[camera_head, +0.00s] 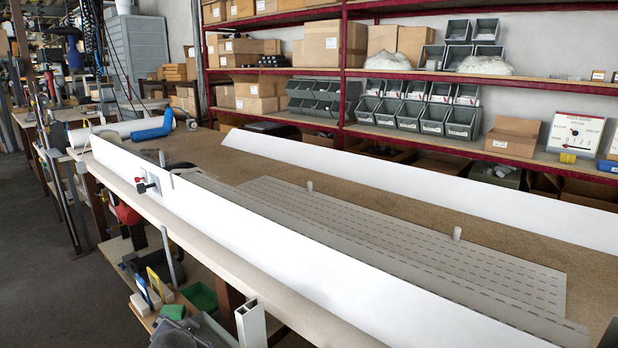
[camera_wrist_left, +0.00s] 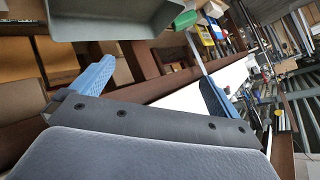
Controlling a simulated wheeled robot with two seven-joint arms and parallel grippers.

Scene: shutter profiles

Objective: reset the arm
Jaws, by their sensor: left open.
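My left gripper (camera_wrist_left: 156,70) shows in the left wrist view. Its two blue fingers stand wide apart with nothing held between them. The grey gripper body fills the bottom of that view. No gripper can be made out in the head view, and my right gripper is in neither view. In the head view, several grey slotted shutter profiles (camera_head: 400,245) lie side by side on the workbench (camera_head: 215,152).
A long white panel (camera_head: 290,258) stands along the bench's near edge, another (camera_head: 430,185) along its far side. Red-framed shelves (camera_head: 345,70) with boxes and grey bins are behind. A green bin (camera_head: 200,296) sits below the bench. A grey bin (camera_wrist_left: 115,20) is near the left fingers.

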